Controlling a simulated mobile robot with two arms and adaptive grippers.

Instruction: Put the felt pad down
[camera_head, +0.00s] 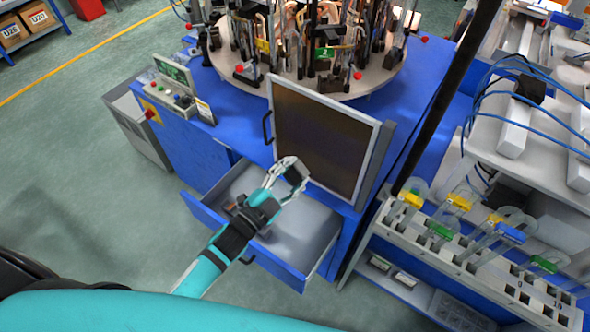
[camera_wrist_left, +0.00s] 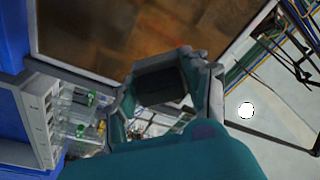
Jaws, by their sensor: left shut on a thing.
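My left gripper (camera_head: 287,171) is shut on a small dark block, which I take to be the felt pad (camera_head: 297,173). It holds the pad above the open drawer (camera_head: 228,185), in front of the dark panel. In the left wrist view the dark pad (camera_wrist_left: 160,86) sits between the fingers of the left gripper (camera_wrist_left: 162,82). The pad's far side is hidden. My right gripper is in neither view.
The grey-framed dark panel (camera_head: 322,138) stands upright behind the gripper on the blue machine. A round table (camera_head: 372,82) with several fixtures is behind it. A rack (camera_head: 470,245) with coloured clips stands at the right. Green floor (camera_head: 75,130) is free at the left.

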